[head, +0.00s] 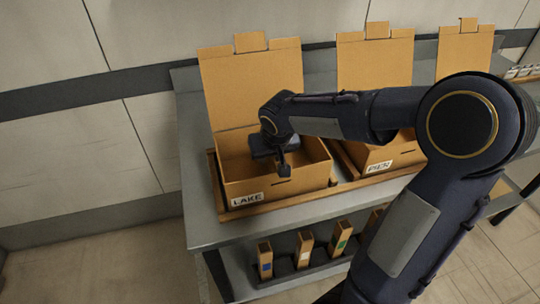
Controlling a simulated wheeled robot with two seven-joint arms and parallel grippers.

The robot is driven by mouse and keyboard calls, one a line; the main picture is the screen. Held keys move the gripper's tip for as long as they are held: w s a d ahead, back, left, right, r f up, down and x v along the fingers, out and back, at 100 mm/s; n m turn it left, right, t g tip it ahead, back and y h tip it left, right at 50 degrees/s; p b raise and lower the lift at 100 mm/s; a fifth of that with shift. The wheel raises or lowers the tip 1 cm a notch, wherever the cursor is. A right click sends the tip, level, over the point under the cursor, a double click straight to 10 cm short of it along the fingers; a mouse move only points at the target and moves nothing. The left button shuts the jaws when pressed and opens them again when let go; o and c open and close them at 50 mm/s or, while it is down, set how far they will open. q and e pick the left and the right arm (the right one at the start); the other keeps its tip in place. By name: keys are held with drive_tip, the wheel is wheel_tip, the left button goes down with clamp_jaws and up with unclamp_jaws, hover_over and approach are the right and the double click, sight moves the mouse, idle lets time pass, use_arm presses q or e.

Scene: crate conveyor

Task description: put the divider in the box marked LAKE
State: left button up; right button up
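The box marked LAKE (285,188) is an open brown cardboard box with its lid raised at the back. Its white LAKE label (247,199) is on the front wall. My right gripper (283,170) reaches in from the right and is over the box's opening, pointing down. The gripper body and arm cover part of the inside. I cannot make out a divider in the box or between the fingers, and the finger gap does not show clearly. My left gripper is not in view.
A second open box (374,163), its label hard to read, stands to the right, partly behind my arm. A third raised lid (463,52) is farther right.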

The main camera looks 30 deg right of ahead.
drive_tip(key=v, duration=1)
drive_tip(key=shift+s+r+p, duration=0.15)
drive_tip(key=shift+r+p, duration=0.2)
drive_tip(key=shift+s+r, duration=0.15)
drive_tip(key=shift+r, duration=0.2)
drive_tip(key=shift+s+r, duration=0.2)
drive_tip(key=shift+s, duration=0.1)
drive_tip(key=s+a+f+y, duration=0.2)
drive_tip(key=s+a+f, duration=0.1)
drive_tip(key=s, duration=0.5)
drive_tip(key=s+a+f+n+t+y, duration=0.1)
drive_tip(key=s+a+f+y, duration=0.1)
drive_tip(key=s, duration=0.7)
wheel_tip(320, 180, down, 2)
drive_tip(key=shift+s+a+f+y, duration=0.1)
drive_tip(key=shift+s+a+y, duration=0.1)
drive_tip(key=shift+a+y, duration=0.35)
